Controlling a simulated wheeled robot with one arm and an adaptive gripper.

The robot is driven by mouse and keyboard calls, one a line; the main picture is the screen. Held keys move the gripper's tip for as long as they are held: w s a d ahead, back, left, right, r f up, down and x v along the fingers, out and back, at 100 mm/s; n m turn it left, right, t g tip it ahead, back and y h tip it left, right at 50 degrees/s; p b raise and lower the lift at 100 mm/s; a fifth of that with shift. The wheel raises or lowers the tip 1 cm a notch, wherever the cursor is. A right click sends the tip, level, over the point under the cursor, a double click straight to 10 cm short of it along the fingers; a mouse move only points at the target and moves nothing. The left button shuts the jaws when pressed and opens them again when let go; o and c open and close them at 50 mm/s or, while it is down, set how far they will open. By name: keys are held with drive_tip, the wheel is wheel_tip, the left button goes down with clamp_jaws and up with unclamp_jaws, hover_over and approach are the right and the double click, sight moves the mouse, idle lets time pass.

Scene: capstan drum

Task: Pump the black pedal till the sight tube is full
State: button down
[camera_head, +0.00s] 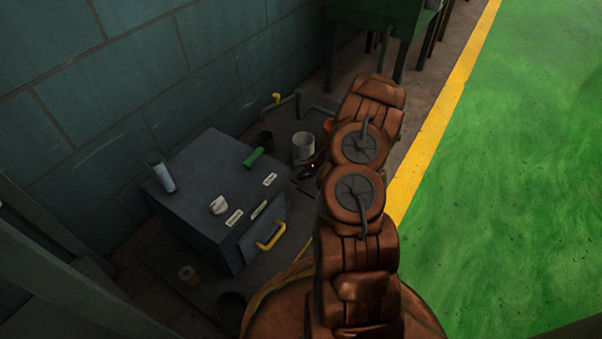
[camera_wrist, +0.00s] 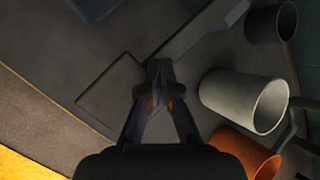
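A dark flat square pad (camera_wrist: 112,92), which looks like the black pedal, lies below my gripper in the wrist view. A dark bar (camera_wrist: 205,35) runs from near it to the upper right. My gripper (camera_wrist: 159,72) has its fingertips together over the pad's right edge, with nothing seen between them; I cannot tell whether it touches. In the head view my gripper (camera_head: 311,168) is small and partly hidden by my arm. A pale cylinder, likely the sight tube (camera_head: 160,172), stands on the grey cabinet's left side. Its fill level cannot be read.
The grey cabinet (camera_head: 190,190) carries a green handle (camera_head: 253,157), a white knob (camera_head: 218,205) and a yellow handle (camera_head: 270,235). A white cup (camera_wrist: 252,100), an orange cup (camera_wrist: 245,150) and a dark cup (camera_wrist: 271,22) stand right of my gripper. Green floor is open at right.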

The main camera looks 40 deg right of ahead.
drive_tip(key=shift+s+f, duration=0.15)
drive_tip(key=shift+f, duration=0.4)
idle(0.5)
idle(0.4)
drive_tip(key=shift+w+a+r+p, duration=0.1)
drive_tip(key=shift+w+r+p, duration=0.1)
drive_tip(key=shift+r+p, duration=0.7)
drive_tip(key=shift+w+a+r+p, duration=0.1)
drive_tip(key=shift+w+r+p, duration=0.15)
drive_tip(key=shift+r+p, duration=0.65)
drive_tip(key=shift+w+r+p, duration=0.2)
drive_tip(key=shift+r+p, duration=0.15)
drive_tip(key=shift+r, duration=1)
drive_tip(key=shift+f, duration=0.15)
drive_tip(key=shift+s+f, duration=0.1)
drive_tip(key=shift+f, duration=0.2)
